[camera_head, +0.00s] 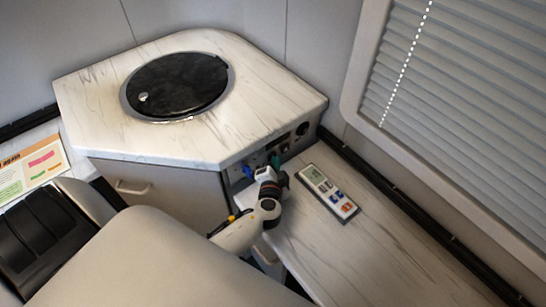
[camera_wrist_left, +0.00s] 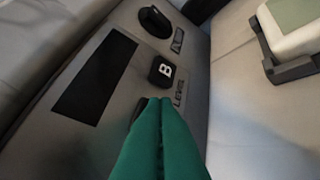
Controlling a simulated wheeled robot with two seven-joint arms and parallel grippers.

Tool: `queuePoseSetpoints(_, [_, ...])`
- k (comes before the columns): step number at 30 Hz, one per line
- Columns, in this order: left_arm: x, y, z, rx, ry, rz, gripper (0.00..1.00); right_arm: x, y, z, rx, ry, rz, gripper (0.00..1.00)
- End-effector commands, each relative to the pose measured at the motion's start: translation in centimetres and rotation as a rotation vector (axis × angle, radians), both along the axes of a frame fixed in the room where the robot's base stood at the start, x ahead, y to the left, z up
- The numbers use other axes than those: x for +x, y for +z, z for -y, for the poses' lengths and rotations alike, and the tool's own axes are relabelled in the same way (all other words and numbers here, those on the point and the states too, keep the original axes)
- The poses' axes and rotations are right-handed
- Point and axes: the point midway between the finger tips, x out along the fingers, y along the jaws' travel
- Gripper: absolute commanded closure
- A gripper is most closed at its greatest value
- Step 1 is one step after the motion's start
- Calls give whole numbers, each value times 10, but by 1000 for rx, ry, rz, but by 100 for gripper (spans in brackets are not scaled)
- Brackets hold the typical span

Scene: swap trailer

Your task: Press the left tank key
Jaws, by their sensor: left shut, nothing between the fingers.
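The control panel (camera_head: 293,141) is on the cabinet's side below the worktop; the wrist view shows it close, tilted. There it has a black key marked B (camera_wrist_left: 163,71), a dark display (camera_wrist_left: 97,76) and a label reading LEVELS. Another dark key (camera_wrist_left: 137,107) is mostly hidden behind my fingertips; its marking cannot be read. My left gripper (camera_head: 275,160) is at the panel; its green fingers (camera_wrist_left: 160,102) are shut together, empty, over the part-hidden key and just below the B key. Whether they touch it, I cannot tell. My right gripper is out of view.
A black knob (camera_wrist_left: 154,22) sits on the panel beyond the B key. A handheld remote (camera_head: 327,192) lies on the light lower counter (camera_head: 365,250), right of my gripper. The worktop (camera_head: 265,95) with a round black lid (camera_head: 178,84) overhangs the panel.

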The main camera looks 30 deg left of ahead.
Motion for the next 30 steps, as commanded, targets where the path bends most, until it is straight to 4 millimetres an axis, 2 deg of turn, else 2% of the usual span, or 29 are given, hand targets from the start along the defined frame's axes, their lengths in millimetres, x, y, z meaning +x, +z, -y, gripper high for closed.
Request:
queuePoseSetpoints(19, [1, 0, -4, 0, 1, 0, 100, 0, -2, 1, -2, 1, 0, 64])
queuePoseSetpoints(30, [-4, 0, 11, 0, 2, 1, 100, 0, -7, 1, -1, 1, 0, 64])
